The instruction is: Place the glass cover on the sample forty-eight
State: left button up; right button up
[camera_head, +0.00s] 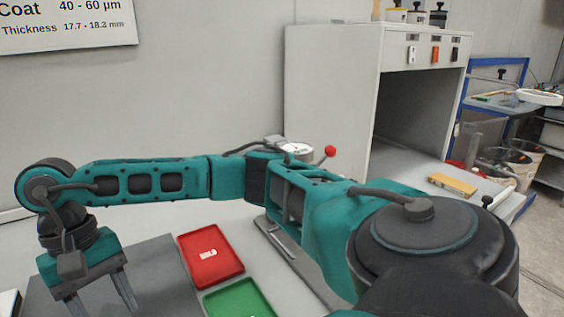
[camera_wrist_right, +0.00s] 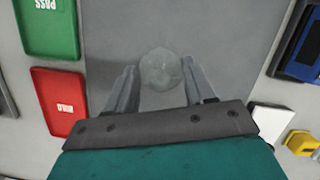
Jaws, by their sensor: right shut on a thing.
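My right arm reaches across the head view to the left, and its right gripper (camera_head: 100,300) points down over a grey mat (camera_head: 158,260). In the right wrist view the right gripper (camera_wrist_right: 161,82) is shut on a round, translucent disc, which looks like the glass cover (camera_wrist_right: 161,70). The disc lies between the fingers over the grey mat, near their tips. I cannot tell whether it touches the mat. I cannot make out a separate sample or a number forty-eight. My left gripper is not in view.
A red tray (camera_head: 210,256) marked HOLD and a green tray (camera_head: 240,300) lie right of the mat. A white block (camera_wrist_right: 272,122), a yellow object (camera_wrist_right: 301,142) and a blue-edged item (camera_wrist_right: 303,45) lie across from them. A grey cabinet (camera_head: 330,95) stands behind.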

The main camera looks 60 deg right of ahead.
aim_at(453, 182)
jog(key=k+l+z, duration=0.1)
jog(key=k+l, duration=0.95)
jog(key=l, duration=0.1)
